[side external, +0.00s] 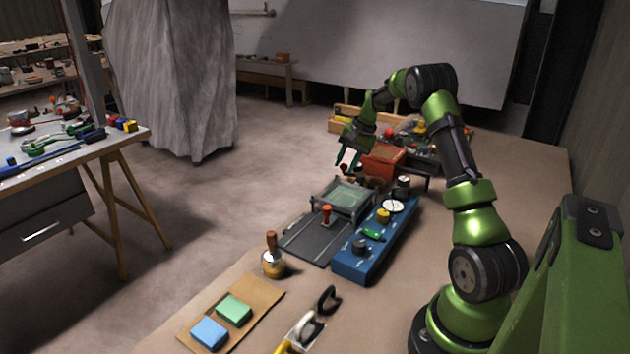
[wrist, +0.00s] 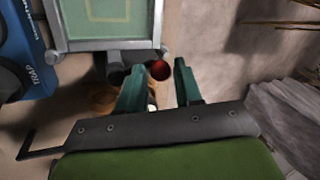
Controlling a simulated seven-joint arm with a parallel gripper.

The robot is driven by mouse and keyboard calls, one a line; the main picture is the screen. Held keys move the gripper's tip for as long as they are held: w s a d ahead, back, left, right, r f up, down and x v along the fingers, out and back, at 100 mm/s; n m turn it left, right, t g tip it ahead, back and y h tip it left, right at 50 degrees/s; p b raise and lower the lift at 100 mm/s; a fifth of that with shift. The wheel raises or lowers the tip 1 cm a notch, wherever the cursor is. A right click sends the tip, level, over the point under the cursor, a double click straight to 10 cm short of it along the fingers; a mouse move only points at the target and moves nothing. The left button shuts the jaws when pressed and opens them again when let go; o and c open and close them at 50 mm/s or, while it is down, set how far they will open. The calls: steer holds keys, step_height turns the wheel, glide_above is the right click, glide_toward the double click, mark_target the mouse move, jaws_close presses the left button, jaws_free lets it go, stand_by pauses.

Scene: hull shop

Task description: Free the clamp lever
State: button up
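My gripper (side external: 347,162) hangs over the far end of the framed fixture, with its fingers pointing down. In the wrist view my gripper (wrist: 160,66) is open, its two green fingers apart. A dark red ball-shaped knob (wrist: 160,70) shows between the fingertips; I cannot tell whether it lies between them or below. It sits by the edge of the grey frame (wrist: 103,45) with a green panel, which also shows in the side view (side external: 371,203). Another red-topped handle (side external: 326,210) stands upright at the frame's near side. Which one is the clamp lever is unclear.
A blue box (side external: 350,264) with knobs and a dial runs along the fixture's right side. A wooden-handled stamp (side external: 272,258) and green and blue blocks (side external: 234,310) are nearer the camera.

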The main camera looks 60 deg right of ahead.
jaws_close()
steer(key=shift+w+d+r+m+h, duration=0.1)
steer(key=shift+d+m+h, duration=0.25)
steer(key=shift+m, duration=0.55)
jaws_free()
steer(key=v, duration=1.6)
steer(key=shift+s+r, duration=0.35)
